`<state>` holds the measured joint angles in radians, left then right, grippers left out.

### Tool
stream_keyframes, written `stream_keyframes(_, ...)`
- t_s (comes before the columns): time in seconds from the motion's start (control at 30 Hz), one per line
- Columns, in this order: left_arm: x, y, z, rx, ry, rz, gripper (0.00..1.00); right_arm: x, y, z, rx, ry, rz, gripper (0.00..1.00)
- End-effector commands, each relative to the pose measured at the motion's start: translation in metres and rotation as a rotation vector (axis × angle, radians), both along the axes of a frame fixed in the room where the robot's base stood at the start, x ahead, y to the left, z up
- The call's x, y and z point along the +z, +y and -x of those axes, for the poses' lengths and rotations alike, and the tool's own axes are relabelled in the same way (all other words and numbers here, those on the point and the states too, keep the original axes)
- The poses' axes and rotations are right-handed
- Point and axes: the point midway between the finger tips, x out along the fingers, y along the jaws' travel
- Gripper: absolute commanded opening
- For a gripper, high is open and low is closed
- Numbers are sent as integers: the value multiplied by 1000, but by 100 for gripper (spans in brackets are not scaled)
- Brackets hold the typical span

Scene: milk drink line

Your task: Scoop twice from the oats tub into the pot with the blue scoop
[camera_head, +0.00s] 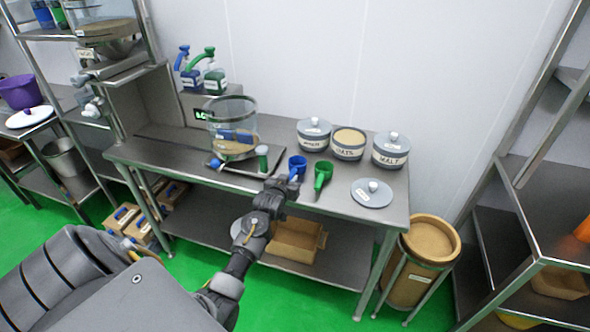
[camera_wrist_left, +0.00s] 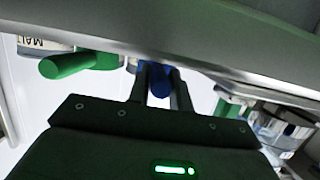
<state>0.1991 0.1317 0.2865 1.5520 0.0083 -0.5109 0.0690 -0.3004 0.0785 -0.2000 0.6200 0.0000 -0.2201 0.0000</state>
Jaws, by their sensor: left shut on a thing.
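The blue scoop (camera_head: 297,164) stands near the table's front edge, its cup up beside the green scoop. My left gripper (camera_head: 283,184) is shut on its handle; in the left wrist view the blue handle (camera_wrist_left: 159,82) shows between the fingers (camera_wrist_left: 160,90). The oats tub (camera_head: 348,152) is open, with tan oats inside, at the back of the table. The clear pot (camera_head: 232,116) stands left of it, with a tan layer at its bottom and a blue part at its side. My right gripper is not in view.
The green scoop (camera_head: 322,174) is just right of the blue one. A lidded tub (camera_head: 313,135) and the malt tub (camera_head: 390,151) flank the oats tub. A loose lid (camera_head: 371,193) lies at the table's front right. Two pump bottles (camera_head: 214,78) stand behind the pot.

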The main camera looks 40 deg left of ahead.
Motion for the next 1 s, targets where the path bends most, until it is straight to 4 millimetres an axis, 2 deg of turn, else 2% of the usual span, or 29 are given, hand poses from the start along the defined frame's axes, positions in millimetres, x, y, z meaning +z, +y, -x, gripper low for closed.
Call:
stream_keyframes(0.23, 8, 0, 0, 0, -1, 0, 0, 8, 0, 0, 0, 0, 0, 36)
stream_keyframes(0.8, 57, 0, 0, 0, -1, 0, 0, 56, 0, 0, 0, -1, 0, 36)
stream_keyframes(1.0, 61, 0, 0, 0, 0, 0, 0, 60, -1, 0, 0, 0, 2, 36)
